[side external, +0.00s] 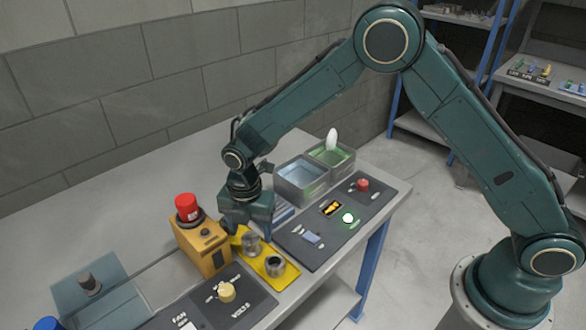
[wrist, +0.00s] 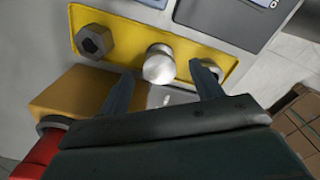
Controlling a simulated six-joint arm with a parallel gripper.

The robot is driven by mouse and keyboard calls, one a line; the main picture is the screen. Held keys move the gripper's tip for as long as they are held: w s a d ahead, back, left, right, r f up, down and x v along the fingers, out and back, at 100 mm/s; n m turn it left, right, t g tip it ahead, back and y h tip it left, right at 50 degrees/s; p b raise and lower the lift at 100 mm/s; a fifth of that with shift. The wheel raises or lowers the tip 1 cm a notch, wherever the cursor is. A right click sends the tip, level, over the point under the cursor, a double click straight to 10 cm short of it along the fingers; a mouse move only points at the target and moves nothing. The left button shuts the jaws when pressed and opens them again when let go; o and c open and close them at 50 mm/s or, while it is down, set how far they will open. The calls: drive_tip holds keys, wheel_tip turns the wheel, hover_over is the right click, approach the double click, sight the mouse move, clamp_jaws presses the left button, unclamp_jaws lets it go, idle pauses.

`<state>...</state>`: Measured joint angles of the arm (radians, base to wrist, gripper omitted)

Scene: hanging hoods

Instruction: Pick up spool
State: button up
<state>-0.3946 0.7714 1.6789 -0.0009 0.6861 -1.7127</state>
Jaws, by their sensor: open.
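A yellow tray (side external: 262,258) on the bench holds small metal parts; the same tray is in the wrist view (wrist: 130,28). The middle part, which looks like the spool (side external: 252,244), is grey and cylindrical, and shows in the wrist view as a rounded silver top (wrist: 158,64). A darker hex-shaped part with a hole (side external: 275,266) stands beside it, also in the wrist view (wrist: 95,40). A third part (wrist: 208,71) is partly hidden by a finger. My gripper (side external: 247,229) is open and empty, pointing down over the tray, its fingertips (wrist: 162,80) on either side of the spool's top.
An orange box (side external: 207,247) with a red cylinder (side external: 187,207) on top stands close left of the tray. A dark button panel (side external: 325,236) lies to the right, with metal bins (side external: 301,182) behind. A knob panel (side external: 240,300) is in front.

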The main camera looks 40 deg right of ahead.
sight(251, 237)
drive_tip(key=shift+f, duration=1.8)
drive_tip(key=c, duration=1.1)
drive_tip(key=shift+c, duration=0.2)
drive_tip(key=shift+w+r, duration=0.1)
drive_tip(key=shift+r, duration=0.1)
wheel_tip(251, 237, up, 20)
drive_tip(key=shift+f, duration=0.15)
